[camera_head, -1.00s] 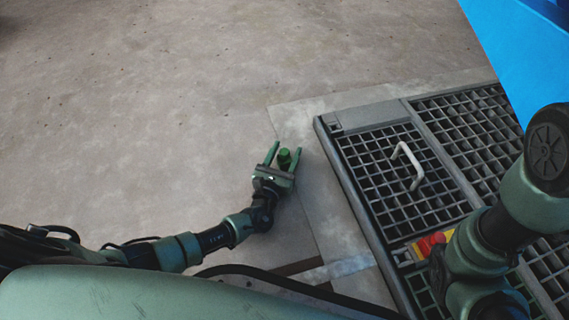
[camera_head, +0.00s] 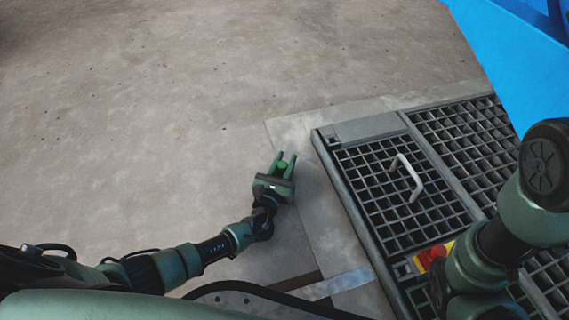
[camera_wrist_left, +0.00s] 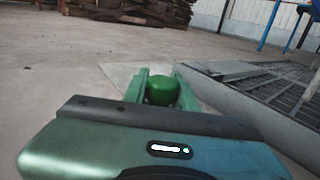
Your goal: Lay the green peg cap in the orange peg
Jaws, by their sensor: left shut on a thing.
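The green peg cap (camera_head: 282,166) is a small round green piece between the fingers of my left gripper (camera_head: 284,158). In the left wrist view the cap (camera_wrist_left: 161,91) sits between both fingers (camera_wrist_left: 160,82), which are shut on it. The gripper holds it left of the metal grating. I cannot pick out the orange peg for sure. A red-orange part (camera_head: 430,257) on a yellow plate sits at the grating's near edge, partly hidden by my right arm. My right gripper does not show.
The metal grating platform (camera_head: 350,205) has a raised frame edge and a pale upright handle (camera_head: 406,178). A blue structure (camera_head: 515,45) stands at the far right. The concrete floor (camera_head: 130,130) on the left is clear.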

